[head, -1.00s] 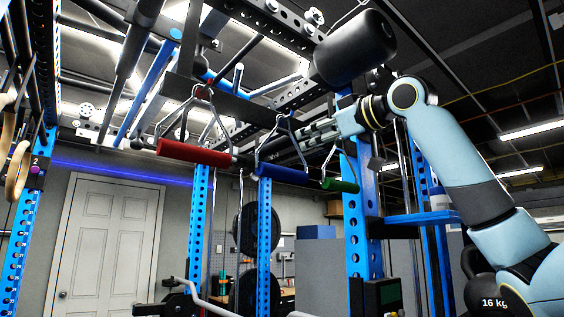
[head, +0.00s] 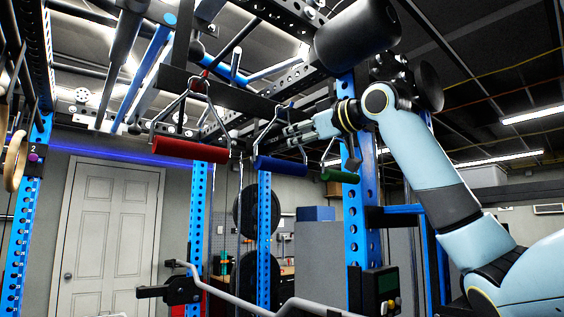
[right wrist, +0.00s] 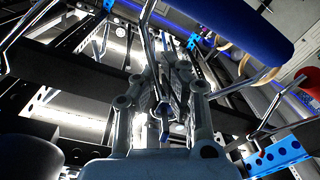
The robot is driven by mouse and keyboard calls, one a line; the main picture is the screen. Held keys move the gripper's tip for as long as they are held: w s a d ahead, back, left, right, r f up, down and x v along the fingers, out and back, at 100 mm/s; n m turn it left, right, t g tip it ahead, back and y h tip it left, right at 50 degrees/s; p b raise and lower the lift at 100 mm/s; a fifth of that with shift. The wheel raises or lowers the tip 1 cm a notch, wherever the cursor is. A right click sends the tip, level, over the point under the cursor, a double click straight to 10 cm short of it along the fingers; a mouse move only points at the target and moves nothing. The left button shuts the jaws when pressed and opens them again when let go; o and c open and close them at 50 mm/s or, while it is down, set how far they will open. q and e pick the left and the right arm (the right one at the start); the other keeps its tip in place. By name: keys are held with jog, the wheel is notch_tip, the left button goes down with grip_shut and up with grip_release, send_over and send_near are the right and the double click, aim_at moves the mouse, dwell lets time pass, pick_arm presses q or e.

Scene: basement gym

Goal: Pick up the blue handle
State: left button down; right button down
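The blue handle (head: 280,165) hangs from a metal wire frame below the rack's top bars. My right gripper (head: 288,133) reaches in from the right, above the blue grip and level with the wire frame. In the right wrist view its two fingers (right wrist: 163,85) point upward and lean close together, with a thin metal piece seen between them. I cannot tell whether they touch it or are closed. My left gripper is out of view.
A red handle (head: 190,149) hangs to the left and a green handle (head: 340,176) to the right, close to my right arm. A black padded roller (head: 357,39) sits above my arm. Blue uprights (head: 264,220) and a curved grey bar (head: 255,303) stand below.

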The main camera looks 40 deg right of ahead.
jog(key=shift+s+r, duration=0.1)
jog(key=shift+r, duration=0.05)
dwell(0.5)
jog(key=s+d+r+b, duration=0.1)
jog(key=s+r+b, duration=0.1)
jog(key=s+r, duration=0.2)
jog(key=s+d+r+b, duration=0.1)
jog(key=s+r+b, duration=0.1)
jog(key=s, duration=0.7)
jog(key=shift+s+r, duration=0.4)
jog(key=shift+r, duration=0.5)
jog(key=shift+f, duration=0.1)
